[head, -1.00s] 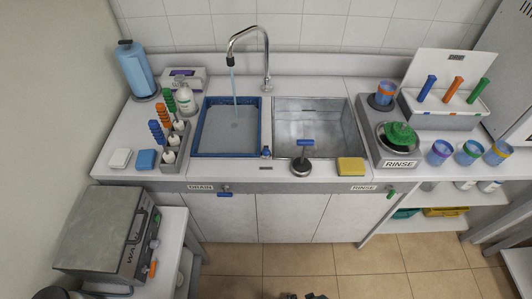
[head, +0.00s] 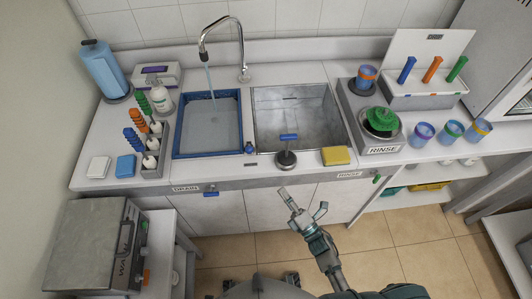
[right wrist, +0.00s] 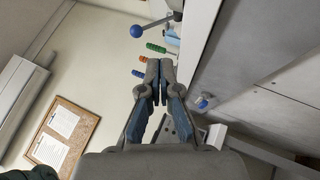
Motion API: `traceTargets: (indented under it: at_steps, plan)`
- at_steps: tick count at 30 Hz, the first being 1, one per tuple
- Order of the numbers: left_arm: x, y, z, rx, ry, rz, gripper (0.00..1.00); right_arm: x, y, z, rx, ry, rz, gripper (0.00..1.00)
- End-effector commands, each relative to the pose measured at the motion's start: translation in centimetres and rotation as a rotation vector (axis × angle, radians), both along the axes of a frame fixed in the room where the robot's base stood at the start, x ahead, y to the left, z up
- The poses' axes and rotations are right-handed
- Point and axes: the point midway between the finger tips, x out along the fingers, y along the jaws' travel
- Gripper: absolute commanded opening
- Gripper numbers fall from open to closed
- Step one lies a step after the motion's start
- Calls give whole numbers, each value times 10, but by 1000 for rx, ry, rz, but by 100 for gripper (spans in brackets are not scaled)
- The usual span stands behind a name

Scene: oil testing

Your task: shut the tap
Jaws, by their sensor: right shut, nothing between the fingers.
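The curved chrome tap (head: 242,45) stands behind the sinks in the head view. A thin stream of water runs from its spout into the blue-rimmed left basin (head: 178,150), which holds water. A blue T-shaped handle (head: 288,137) on a round dark base stands at the front of the metal right basin (head: 258,105). My right gripper (head: 288,198) is shut and empty, low in front of the cabinet, apart from the counter. Its closed fingers (right wrist: 153,72) show in the right wrist view, with a blue-ball lever (right wrist: 137,31) beyond them. My left gripper is not in view.
A yellow sponge (head: 336,156) lies on the counter's front edge. A blue drain handle (head: 211,193) and a green handle (head: 377,179) stick out from the cabinet front. A grey box (head: 85,245) stands at lower left. The floor before the cabinet is open.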

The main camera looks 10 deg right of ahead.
Motion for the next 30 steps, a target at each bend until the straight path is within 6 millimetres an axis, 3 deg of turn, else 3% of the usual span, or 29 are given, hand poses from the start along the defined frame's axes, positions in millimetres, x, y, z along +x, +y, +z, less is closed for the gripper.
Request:
traceTargets:
  at_steps: [1, 5, 17, 20, 30]
  plan:
    - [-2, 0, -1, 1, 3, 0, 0, -4, 4, 12, -23, -59, 12, 0]
    - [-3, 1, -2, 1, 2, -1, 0, -11, 10, 26, -59, -144, 28, 0]
    - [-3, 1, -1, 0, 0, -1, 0, -9, 12, 29, -60, -150, 29, 0]
    - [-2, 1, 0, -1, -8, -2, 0, -2, 17, 34, -58, -151, 28, 0]
    - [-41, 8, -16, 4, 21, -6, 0, 47, 55, 67, -57, -150, 28, 0]
